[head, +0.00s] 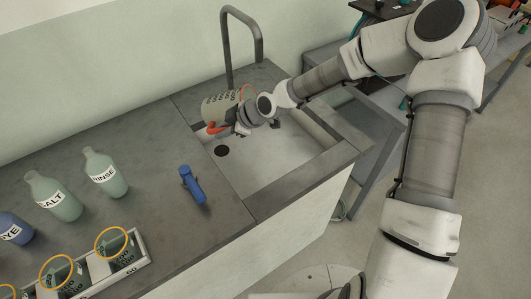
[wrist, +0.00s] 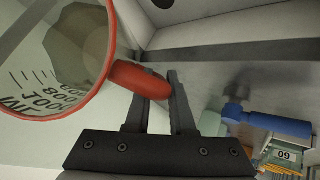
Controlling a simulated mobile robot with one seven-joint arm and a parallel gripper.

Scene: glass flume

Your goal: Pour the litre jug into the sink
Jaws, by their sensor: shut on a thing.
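The litre jug (head: 219,105) is a clear, greyish vessel with black scale marks, a red rim and a red handle. It is tipped onto its side above the back left of the sink (head: 290,158). In the wrist view the jug (wrist: 62,62) is at upper left, its red rim facing the camera; I cannot tell if liquid is inside. My gripper (head: 230,122) is shut on the red handle, which shows by the fingertips in the wrist view (wrist: 140,81). The sink's dark drain (head: 222,151) lies below, and no stream is visible.
A grey tap (head: 226,50) arches behind the jug. A blue clamp-like object (head: 193,186) lies on the worktop left of the sink. RINSE (head: 105,175), SALT (head: 54,197) and DYE (head: 14,229) bottles stand further left. A rack (head: 140,247) holds ringed beakers at the front edge.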

